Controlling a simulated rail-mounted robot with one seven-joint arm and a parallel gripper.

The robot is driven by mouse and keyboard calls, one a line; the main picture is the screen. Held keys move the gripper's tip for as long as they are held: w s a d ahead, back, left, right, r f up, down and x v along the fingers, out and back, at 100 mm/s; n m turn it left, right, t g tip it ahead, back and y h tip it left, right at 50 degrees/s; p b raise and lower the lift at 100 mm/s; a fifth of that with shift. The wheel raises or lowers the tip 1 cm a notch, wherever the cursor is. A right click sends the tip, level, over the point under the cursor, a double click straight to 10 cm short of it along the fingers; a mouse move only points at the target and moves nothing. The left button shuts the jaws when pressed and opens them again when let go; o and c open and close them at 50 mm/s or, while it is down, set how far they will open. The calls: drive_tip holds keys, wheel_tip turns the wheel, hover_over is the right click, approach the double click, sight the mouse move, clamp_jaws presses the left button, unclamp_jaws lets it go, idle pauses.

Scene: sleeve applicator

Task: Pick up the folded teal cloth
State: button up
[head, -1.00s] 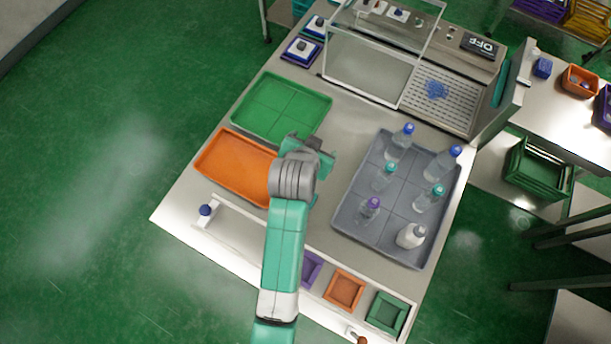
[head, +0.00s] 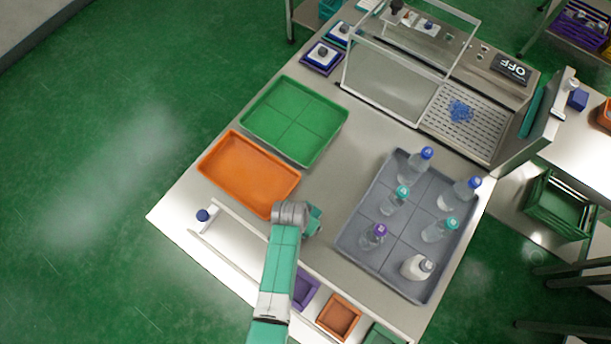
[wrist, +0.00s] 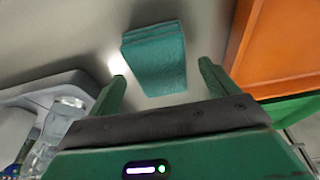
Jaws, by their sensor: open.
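The folded teal cloth (wrist: 154,57) lies on the pale worktop in the wrist view, as a thick layered block. My gripper (wrist: 161,76) is open and empty, with one teal finger toward each side of the cloth's near end. The cloth is beyond or between the fingertips; I cannot tell the remaining gap. In the head view my gripper (head: 313,222) is over the worktop between the orange tray (head: 250,174) and the grey tray (head: 416,285). I cannot make out the cloth there; my arm seems to cover it.
The grey tray holds several bottles, including a purple-capped one (head: 373,237) near my gripper. A green tray (head: 294,120) sits behind the orange one. A clear-walled enclosure (head: 397,75) stands at the back. Small coloured bins, one orange (head: 338,317), line the front edge.

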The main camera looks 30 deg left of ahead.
drive_tip(key=shift+x, duration=0.95)
drive_tip(key=c, duration=1.1)
drive_tip(key=shift+o, duration=0.2)
wheel_tip(320, 180, up, 10)
drive_tip(key=p, duration=0.1)
